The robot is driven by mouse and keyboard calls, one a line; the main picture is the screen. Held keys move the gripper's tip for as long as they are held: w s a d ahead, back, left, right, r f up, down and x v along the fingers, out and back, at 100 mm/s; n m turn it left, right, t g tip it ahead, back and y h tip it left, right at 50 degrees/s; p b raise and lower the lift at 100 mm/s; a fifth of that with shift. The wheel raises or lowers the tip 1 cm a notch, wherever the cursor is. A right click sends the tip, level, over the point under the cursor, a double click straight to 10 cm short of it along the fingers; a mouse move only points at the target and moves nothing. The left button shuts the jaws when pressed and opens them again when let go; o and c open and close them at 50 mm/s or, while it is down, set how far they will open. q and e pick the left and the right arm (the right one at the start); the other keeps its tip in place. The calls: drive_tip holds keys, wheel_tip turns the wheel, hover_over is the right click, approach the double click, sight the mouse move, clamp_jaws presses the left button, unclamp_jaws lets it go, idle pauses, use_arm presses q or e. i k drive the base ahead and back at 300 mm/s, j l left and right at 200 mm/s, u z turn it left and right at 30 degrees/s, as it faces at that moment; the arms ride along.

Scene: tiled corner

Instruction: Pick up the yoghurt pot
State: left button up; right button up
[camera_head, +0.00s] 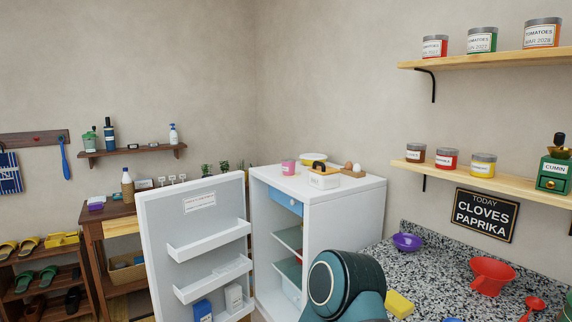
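A small pink pot (288,167), which looks like the yoghurt pot, stands upright on the left part of the white fridge's top (343,191). Its label is too small to read. Neither of my grippers is in view. A teal and dark joint of one of my arms shows at the bottom centre, in front of the fridge's lower right part.
The fridge door (192,222) stands open to the left. A yellow-banded white container (323,181) and a board with eggs (352,172) stand right of the pot. The speckled counter at right holds a purple bowl (407,242), red funnel (491,273) and yellow sponge (399,304).

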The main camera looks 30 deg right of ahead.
sight(288, 164)
drive_tip(key=i+z, duration=0.2)
drive_tip(key=i, duration=0.5)
drive_tip(key=i+j+z, duration=0.2)
drive_tip(key=i, duration=0.55)
drive_tip(key=i+j+z, duration=0.1)
drive_tip(key=z, duration=0.3)
drive_tip(key=i+j+z, duration=0.15)
drive_tip(key=i+z, duration=0.15)
drive_tip(key=z, duration=0.15)
drive_tip(key=i+j+z, duration=0.15)
drive_tip(key=z, duration=0.25)
